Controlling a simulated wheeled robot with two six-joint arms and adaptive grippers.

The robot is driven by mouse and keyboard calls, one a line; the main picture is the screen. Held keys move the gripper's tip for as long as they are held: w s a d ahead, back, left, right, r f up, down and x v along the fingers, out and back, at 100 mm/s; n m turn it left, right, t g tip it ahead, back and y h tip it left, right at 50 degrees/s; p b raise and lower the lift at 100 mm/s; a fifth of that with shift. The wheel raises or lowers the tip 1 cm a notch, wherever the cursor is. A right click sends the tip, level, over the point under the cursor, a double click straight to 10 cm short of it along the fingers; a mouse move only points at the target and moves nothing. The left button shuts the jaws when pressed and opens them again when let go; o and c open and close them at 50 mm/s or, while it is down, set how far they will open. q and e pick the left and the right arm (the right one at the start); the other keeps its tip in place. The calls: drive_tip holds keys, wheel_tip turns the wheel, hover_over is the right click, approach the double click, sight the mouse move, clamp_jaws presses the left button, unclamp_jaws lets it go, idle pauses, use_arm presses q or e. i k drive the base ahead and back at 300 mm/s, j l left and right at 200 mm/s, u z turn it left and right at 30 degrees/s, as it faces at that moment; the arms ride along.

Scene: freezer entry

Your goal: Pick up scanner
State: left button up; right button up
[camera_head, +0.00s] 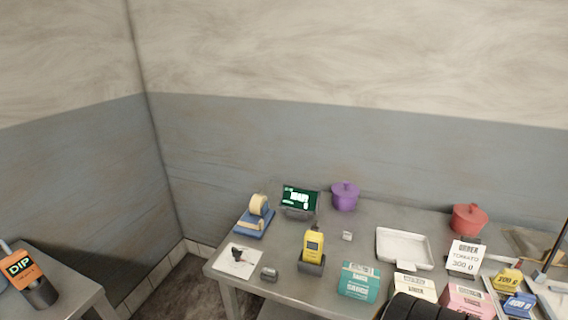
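A yellow handheld device with a small dark screen, which looks like the scanner (313,243), stands upright in a dark grey cradle (312,266) near the front of the grey table (280,284). A white sheet (239,262) with a dark picture of a scanner-like device lies to its left. No gripper fingers show in the view. A black rounded shape at the bottom edge, right of centre, may be part of my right arm; I cannot tell for sure.
Near the scanner are a small grey object (269,274), a teal box (359,282), a tape dispenser (256,217) and a lit display (299,201). Purple (345,196) and red (468,219) pots and a white tray (404,249) stand farther right. Another table (69,278) is at left.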

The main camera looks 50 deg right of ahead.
sight(314, 240)
drive_tip(key=z, duration=2.2)
drive_tip(key=l, duration=0.15)
drive_tip(key=i+u, duration=0.05)
